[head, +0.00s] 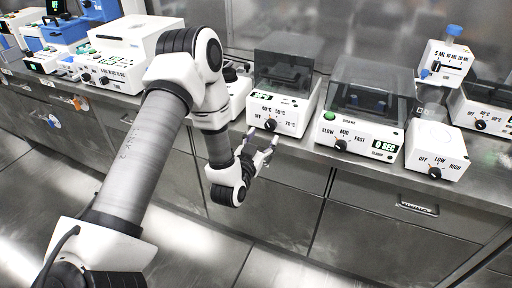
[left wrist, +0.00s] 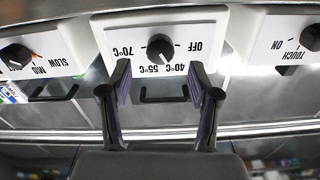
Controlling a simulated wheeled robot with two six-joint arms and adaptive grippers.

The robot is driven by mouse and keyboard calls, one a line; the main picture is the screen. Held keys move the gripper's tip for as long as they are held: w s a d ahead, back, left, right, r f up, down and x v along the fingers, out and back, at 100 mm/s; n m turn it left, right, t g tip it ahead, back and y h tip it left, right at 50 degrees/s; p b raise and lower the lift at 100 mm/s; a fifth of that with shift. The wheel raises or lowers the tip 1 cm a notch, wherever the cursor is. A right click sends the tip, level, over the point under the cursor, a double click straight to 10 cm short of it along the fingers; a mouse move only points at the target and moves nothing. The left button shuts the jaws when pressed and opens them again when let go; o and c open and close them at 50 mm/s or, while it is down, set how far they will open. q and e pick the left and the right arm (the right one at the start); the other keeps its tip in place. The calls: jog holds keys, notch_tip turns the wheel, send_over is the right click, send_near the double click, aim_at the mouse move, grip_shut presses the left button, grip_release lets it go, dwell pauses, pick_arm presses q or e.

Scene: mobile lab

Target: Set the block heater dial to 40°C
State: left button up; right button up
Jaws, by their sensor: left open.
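The block heater (head: 287,115) is a white box with a dark clear cover, standing on the bench in the head view. Its black dial (head: 270,124) is on the front panel, marked OFF, 40°C, 55°C and 70°C. In the left wrist view the panel appears upside down, with the dial (left wrist: 160,48) near the top centre. I cannot tell for sure which mark its pointer is at. My left gripper (head: 263,148) is open and empty, just in front of and below the dial. In the wrist view its fingertips (left wrist: 160,76) are spread, with the dial beyond the gap between them.
A shaker (head: 362,130) with a SLOW, MID, FAST dial stands right of the heater. A small white box with an OFF, LOW, HIGH dial (head: 435,172) is farther right. Another white device (head: 238,90) is close on the left. Steel drawers are below the bench edge.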

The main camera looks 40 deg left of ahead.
pick_arm(q)
jog(key=v, duration=0.6)
jog(key=shift+s, duration=0.25)
jog(key=shift+d, duration=0.1)
